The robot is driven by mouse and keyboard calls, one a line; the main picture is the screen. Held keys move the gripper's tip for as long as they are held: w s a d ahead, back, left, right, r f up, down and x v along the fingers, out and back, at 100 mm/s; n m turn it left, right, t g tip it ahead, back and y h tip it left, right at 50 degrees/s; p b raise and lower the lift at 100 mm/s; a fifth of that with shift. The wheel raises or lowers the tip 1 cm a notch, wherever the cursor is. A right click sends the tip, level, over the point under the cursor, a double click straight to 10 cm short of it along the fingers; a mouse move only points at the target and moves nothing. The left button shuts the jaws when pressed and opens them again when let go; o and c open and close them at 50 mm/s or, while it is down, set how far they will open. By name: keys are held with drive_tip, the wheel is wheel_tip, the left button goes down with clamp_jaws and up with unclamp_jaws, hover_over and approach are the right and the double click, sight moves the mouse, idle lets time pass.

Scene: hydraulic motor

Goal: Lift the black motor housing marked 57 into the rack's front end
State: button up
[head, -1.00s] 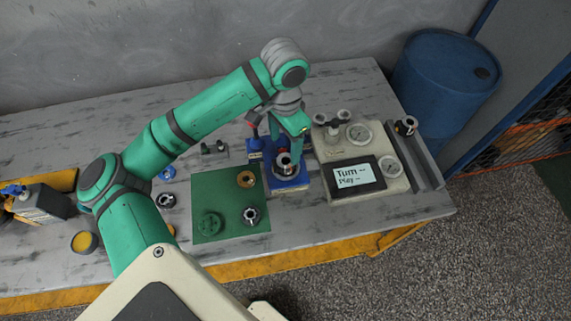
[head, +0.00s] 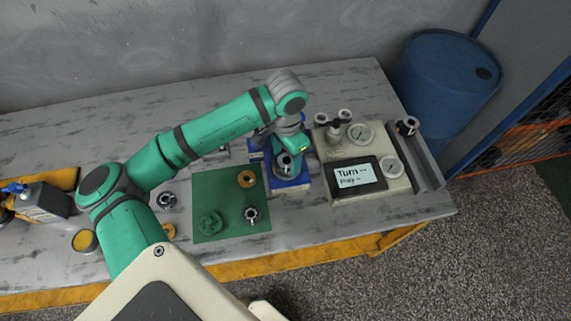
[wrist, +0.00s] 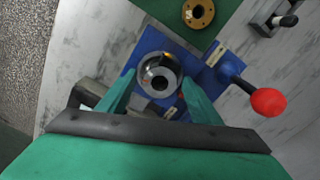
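A dark motor housing with a bright metal bore (wrist: 158,78) sits in the blue clamp fixture (wrist: 127,82); the head view shows it too (head: 284,164). I cannot read a number on it. My gripper (wrist: 160,82) points down over the fixture with its fingers apart, one on each side of the housing; I cannot tell whether they touch it. The gripper also shows in the head view (head: 291,150). The rack is a grey channel (head: 425,163) at the table's right end. A dark housing (head: 407,126) is at its far end; the near part is empty.
A beige gauge unit with a screen (head: 395,190) stands between fixture and rack. The fixture's red-knobbed lever (wrist: 268,102) sticks out beside my gripper. A green mat (head: 205,182) holds a brass ring (head: 246,179), a green part (head: 209,223) and another dark housing (head: 251,215).

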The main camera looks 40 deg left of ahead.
sight(286, 164)
clamp_jaws()
drive_tip(key=shift+r, duration=0.15)
wheel_tip(286, 164, up, 3)
drive_tip(key=shift+f, duration=0.1)
drive_tip(key=s+d+r, duration=0.7)
drive_tip(key=s+r, duration=0.3)
drive_tip(key=s, duration=0.2)
drive_tip(key=shift+d, duration=0.15)
drive_tip(key=shift+r, duration=0.1)
drive_tip(key=shift+r, duration=2.3)
